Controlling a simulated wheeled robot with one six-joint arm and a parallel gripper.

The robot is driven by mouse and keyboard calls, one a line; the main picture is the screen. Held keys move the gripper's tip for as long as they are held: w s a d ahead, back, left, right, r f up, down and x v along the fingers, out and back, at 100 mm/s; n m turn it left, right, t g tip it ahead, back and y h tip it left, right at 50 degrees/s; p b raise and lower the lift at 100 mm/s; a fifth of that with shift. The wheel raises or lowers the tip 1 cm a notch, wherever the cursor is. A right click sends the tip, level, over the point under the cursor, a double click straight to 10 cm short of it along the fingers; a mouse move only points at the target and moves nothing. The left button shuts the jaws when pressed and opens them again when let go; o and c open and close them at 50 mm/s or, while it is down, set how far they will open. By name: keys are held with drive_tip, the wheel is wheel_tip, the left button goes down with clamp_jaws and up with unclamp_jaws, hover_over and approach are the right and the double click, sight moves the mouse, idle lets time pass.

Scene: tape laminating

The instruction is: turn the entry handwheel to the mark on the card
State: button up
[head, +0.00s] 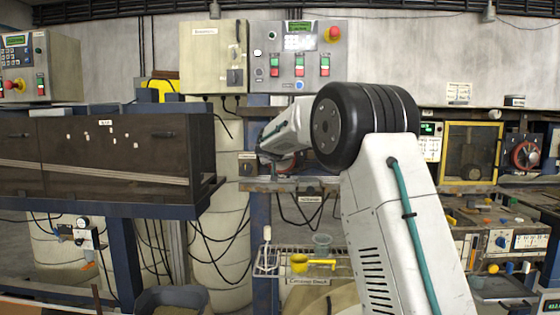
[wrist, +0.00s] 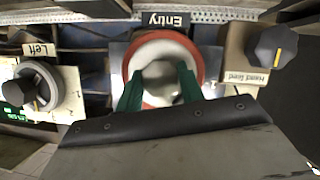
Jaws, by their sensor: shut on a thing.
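The entry handwheel (wrist: 163,42) is in the upper middle of the wrist view, with a red-orange rim and a pale inside. The fingers and the dark wrist cover hide the lower part of the wheel. I cannot make out the card's mark.
A dark knob with a yellow line (wrist: 272,47) is close on the right of the wheel. Another dark knob (wrist: 35,88) by a "Left" label and green display is on the left. In the head view, a control panel (head: 298,55) stands behind my arm and a dark cabinet (head: 110,150) left.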

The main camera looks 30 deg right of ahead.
drive_tip(key=n+h, duration=0.2)
drive_tip(key=n, duration=0.2)
drive_tip(key=n+h, duration=0.3)
drive_tip(key=n, duration=0.2)
drive_tip(key=shift+w+a+f+g, duration=0.1)
drive_tip(key=shift+a+f+g, duration=0.1)
drive_tip(key=shift+g, duration=0.2)
drive_tip(key=shift+n, duration=0.4)
drive_tip(key=o, duration=1)
drive_tip(key=v, duration=0.7)
drive_tip(key=shift+s+a, duration=0.2)
drive_tip(key=shift+a, duration=0.15)
